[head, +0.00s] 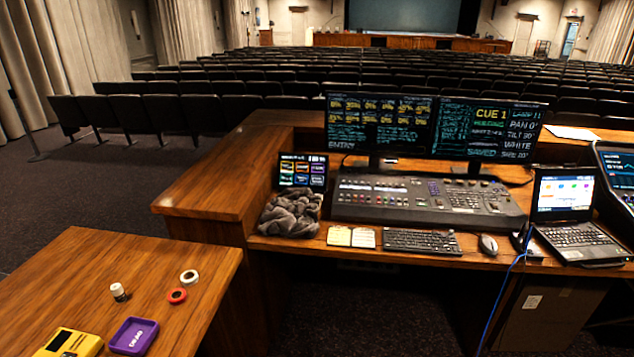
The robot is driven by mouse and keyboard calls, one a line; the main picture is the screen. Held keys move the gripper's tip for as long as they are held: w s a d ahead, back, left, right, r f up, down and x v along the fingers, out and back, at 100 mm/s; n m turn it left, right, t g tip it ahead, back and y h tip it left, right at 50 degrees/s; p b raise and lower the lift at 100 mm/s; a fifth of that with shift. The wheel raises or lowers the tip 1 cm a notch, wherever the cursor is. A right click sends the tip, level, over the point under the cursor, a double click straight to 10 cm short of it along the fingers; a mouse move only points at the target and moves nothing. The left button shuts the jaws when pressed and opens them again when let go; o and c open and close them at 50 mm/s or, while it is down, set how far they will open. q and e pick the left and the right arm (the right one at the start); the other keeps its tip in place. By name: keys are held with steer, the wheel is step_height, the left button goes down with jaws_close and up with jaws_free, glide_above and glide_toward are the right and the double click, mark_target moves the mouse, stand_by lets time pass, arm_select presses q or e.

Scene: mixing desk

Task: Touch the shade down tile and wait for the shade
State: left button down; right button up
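A small touch panel (302,171) with coloured tiles stands upright at the left end of the desk, left of the lighting console. Its tile labels are too small to read, so I cannot tell which one is the shade down tile. A crumpled grey cloth (291,214) lies just in front of the panel, close to its lower edge. No window shade can be made out for certain. Neither of my grippers is in view.
The desk holds a lighting console (425,200), two monitors (483,128), a keyboard (421,241), a mouse (488,244) and a laptop (566,195). A wooden side table (75,275) at lower left holds tape rolls (189,277), a purple tray (134,336) and a yellow device (75,342).

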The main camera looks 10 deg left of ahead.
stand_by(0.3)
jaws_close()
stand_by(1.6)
